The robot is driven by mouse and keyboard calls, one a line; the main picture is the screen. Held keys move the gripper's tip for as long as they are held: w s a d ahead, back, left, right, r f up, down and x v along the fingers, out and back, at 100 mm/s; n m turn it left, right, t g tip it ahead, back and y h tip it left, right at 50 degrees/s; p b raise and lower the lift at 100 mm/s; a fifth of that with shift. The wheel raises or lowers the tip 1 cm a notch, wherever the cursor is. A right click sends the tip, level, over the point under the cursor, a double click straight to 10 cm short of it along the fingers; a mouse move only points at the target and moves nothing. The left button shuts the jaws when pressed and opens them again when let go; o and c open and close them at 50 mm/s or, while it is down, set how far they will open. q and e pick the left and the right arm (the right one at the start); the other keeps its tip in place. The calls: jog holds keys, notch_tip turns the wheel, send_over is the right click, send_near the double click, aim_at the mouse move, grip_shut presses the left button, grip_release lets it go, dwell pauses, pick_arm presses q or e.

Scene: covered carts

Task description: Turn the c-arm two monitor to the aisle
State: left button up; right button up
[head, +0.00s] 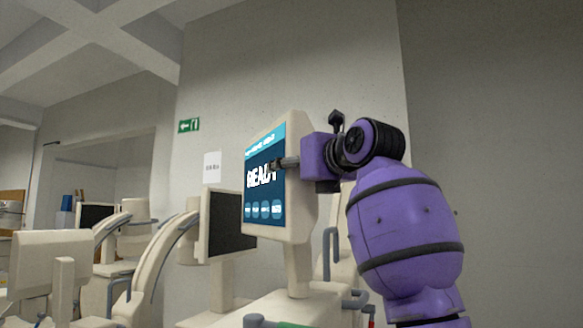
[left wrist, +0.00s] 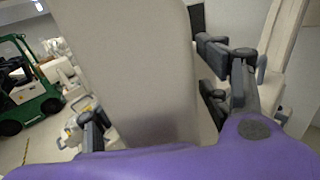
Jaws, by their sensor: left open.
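The monitor (head: 264,215) is a cream housing on a post, with a lit blue screen reading "READY". Its screen faces left and partly toward me; I see no label marking it as c-arm two. My left gripper (head: 292,162) is at its right edge, with one dark finger in front of the screen, covering part of the lettering. The other finger is not clear there. In the left wrist view my open gripper (left wrist: 165,108) has a cream panel (left wrist: 135,60), apparently this monitor, between its fingers. I cannot tell whether they touch it. My right gripper is not seen.
A second monitor (head: 230,222) with a dark screen stands just left, and another dark one (head: 95,214) farther left. Curved cream arms (head: 165,245) stand between them. A wall (head: 300,60) is behind. A green forklift (left wrist: 30,95) shows in the left wrist view.

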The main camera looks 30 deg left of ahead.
pick_arm(q)
jog(key=shift+w+a+f, duration=0.1)
jog(key=shift+w+a, duration=0.1)
jog(key=shift+w, duration=0.05)
jog(key=shift+s, duration=0.1)
jog(key=c, duration=1.7)
jog(key=shift+o, duration=0.2)
